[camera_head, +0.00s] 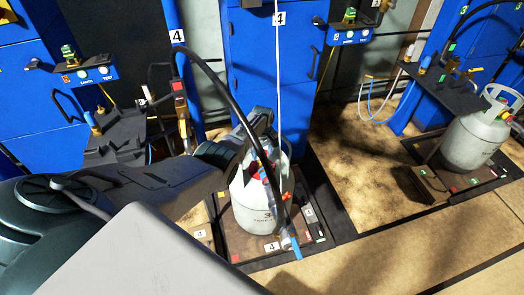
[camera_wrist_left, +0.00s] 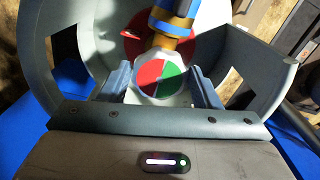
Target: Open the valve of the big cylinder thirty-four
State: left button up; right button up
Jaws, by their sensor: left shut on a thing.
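The big grey cylinder (camera_head: 252,210) stands on a dark platform in the middle of the head view. Its printed marking is too small to read fully. My left gripper (camera_head: 262,163) is at the cylinder's top, inside its collar. In the left wrist view a valve knob with a red and green face (camera_wrist_left: 158,79) sits between the two fingers of my left gripper (camera_wrist_left: 160,84), which is shut on it. A brass and blue fitting (camera_wrist_left: 170,30) lies just beyond the knob, with a red part behind it. My right gripper is not in view.
Blue cabinets (camera_head: 262,75) stand behind. Another grey cylinder (camera_head: 474,138) stands at the right. Brown floor lies between the two platforms.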

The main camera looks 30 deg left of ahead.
pick_arm(q)
jog(key=shift+w+r+n, duration=0.1)
jog(key=shift+r+n, duration=0.05)
jog(key=shift+n, duration=0.85)
jog(key=n, duration=0.3)
jog(key=shift+w+n+p, duration=0.1)
jog(key=shift+n+p, duration=0.2)
jog(key=shift+p, duration=0.05)
jog(key=n, duration=0.5)
jog(key=shift+w+n, duration=0.1)
jog(key=shift+n, duration=0.2)
jog(key=shift+a+n, duration=0.1)
jog(key=shift+n, duration=0.7)
jog(key=n, duration=0.3)
jog(key=shift+n, duration=0.5)
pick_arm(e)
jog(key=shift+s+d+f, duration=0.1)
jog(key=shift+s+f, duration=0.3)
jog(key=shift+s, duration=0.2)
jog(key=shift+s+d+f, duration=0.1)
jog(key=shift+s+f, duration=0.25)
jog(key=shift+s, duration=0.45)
pick_arm(q)
jog(key=o, duration=1)
